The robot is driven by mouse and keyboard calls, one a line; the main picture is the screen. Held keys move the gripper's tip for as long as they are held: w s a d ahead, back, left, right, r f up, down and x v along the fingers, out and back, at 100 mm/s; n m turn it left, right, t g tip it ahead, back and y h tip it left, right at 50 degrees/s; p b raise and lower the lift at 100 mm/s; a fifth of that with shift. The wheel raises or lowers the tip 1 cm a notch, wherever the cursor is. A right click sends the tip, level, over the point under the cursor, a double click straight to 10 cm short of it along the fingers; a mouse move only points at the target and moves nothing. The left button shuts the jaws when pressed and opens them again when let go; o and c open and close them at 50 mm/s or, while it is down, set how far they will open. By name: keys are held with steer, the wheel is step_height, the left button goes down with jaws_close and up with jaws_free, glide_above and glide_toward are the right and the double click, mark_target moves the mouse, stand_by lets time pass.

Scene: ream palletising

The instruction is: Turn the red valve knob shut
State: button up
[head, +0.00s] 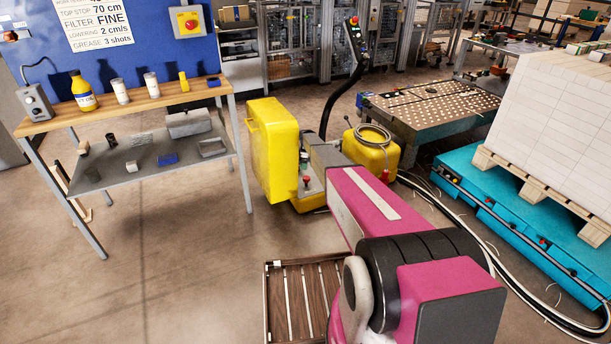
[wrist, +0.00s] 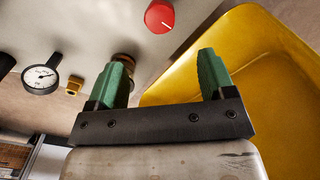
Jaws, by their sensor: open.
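The red valve knob (wrist: 160,16) is round with a white mark line on its face. It sits on a grey panel (wrist: 90,25) at the top of the wrist view. My gripper (wrist: 161,76) has two green fingers, spread wide apart with nothing between them. The knob is beyond the fingertips, near the middle of the gap in the picture, and is not touched. In the head view a small red knob (head: 306,180) shows on the yellow machine (head: 272,150); my magenta arm reaches toward it and my gripper cannot be made out.
A dial gauge (wrist: 40,76) and brass fittings (wrist: 75,87) are on the panel left of the knob. A yellow housing (wrist: 240,70) rises close by the right finger. A workbench (head: 140,113) stands left; a loaded pallet (head: 530,195) stands right. Hoses cross the floor.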

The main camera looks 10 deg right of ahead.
mark_target(306, 177)
step_height(306, 177, down, 11)
steer(key=shift+r, duration=0.1)
steer(key=c, duration=0.9)
